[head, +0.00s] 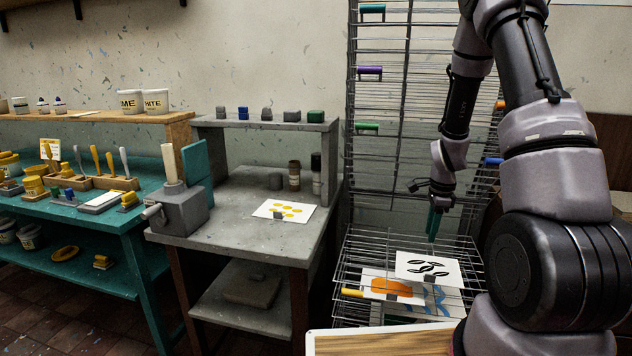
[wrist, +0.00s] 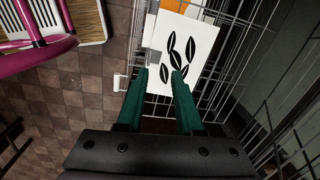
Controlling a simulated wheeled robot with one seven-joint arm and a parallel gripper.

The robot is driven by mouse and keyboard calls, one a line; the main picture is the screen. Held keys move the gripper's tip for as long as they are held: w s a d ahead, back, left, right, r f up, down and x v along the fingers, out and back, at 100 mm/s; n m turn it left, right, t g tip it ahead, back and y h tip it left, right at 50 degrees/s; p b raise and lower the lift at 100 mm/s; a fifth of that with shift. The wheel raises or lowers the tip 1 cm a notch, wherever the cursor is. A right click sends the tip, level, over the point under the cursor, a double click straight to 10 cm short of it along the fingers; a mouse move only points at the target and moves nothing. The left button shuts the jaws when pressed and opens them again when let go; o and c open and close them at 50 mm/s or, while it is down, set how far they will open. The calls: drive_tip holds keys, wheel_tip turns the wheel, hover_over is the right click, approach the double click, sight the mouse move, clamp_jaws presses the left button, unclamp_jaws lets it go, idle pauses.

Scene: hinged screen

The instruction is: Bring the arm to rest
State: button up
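My gripper (head: 433,226) hangs fingers-down above the wire drying rack (head: 345,262) in the head view. Its two green fingers are apart in the wrist view (wrist: 159,78), with nothing gripped between them. A white sheet with black leaf shapes (head: 428,268) lies on the rack's lower shelf, just below the fingertips. It also shows in the wrist view (wrist: 190,38), beyond the fingertips. My arm reaches in from the right and bends down to the rack.
Sheets with an orange print (head: 388,287) and a blue print lie lower in the rack. A magenta frame (wrist: 40,35) shows left in the wrist view.

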drive_tip(key=s+a+r+n+t+y, duration=0.1)
drive_tip(key=s+a+r+n+t, duration=0.2)
drive_tip(key=r, duration=0.9)
drive_tip(key=s+a+r+n, duration=0.3)
drive_tip(key=a+r+n, duration=0.15)
drive_tip(key=r, duration=0.85)
drive_tip(key=s+a+r+n+t, duration=0.3)
drive_tip(key=s+r+n, duration=0.5)
drive_tip(key=s+r, duration=0.3)
drive_tip(key=s, duration=0.4)
drive_tip(key=shift+s+a+r+y, duration=0.2)
drive_tip(key=shift+s+a+y, duration=0.1)
drive_tip(key=shift+a+y, duration=0.1)
